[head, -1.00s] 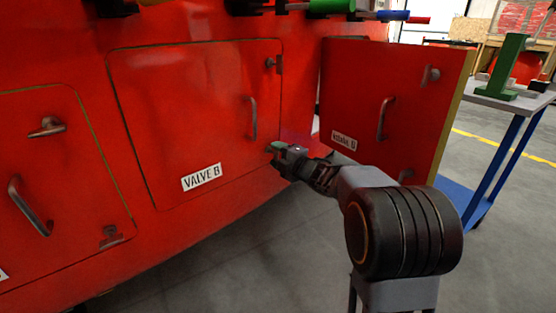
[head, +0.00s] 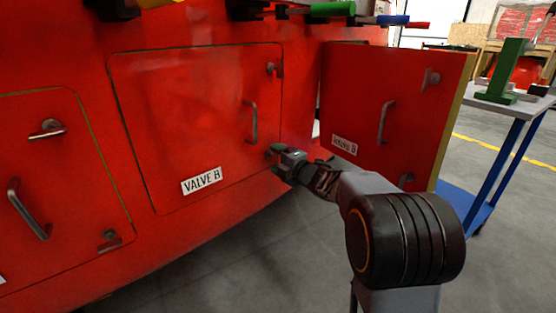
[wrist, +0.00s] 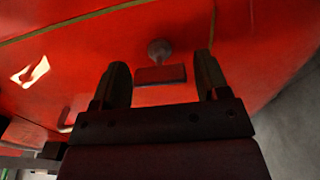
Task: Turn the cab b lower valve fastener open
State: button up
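The red VALVE B door (head: 190,110) is closed on the red nosecone in the head view. Its lower fastener is hidden behind my gripper (head: 274,160) there. In the wrist view the lower fastener (wrist: 160,74) shows as a round grey knob with a flat plate below it. It lies ahead of my gripper (wrist: 165,82), roughly between the two dark fingers. The fingers are spread apart with nothing gripped. The upper fastener (head: 271,69) and the door handle (head: 253,122) are on the same door, above my gripper.
A second red door (head: 360,100) stands swung open right of my gripper, with its own handle and fasteners. Another closed door (head: 60,180) is on the left. A blue-legged cart (head: 500,150) stands at the far right. The grey floor below is clear.

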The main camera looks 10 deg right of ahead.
jog(key=shift+o, duration=0.6)
jog(key=p+v, duration=0.3)
jog(key=v, duration=1.1)
jog(key=shift+p, duration=0.4)
jog(key=shift+a, duration=0.1)
jog(key=shift+r, duration=0.1)
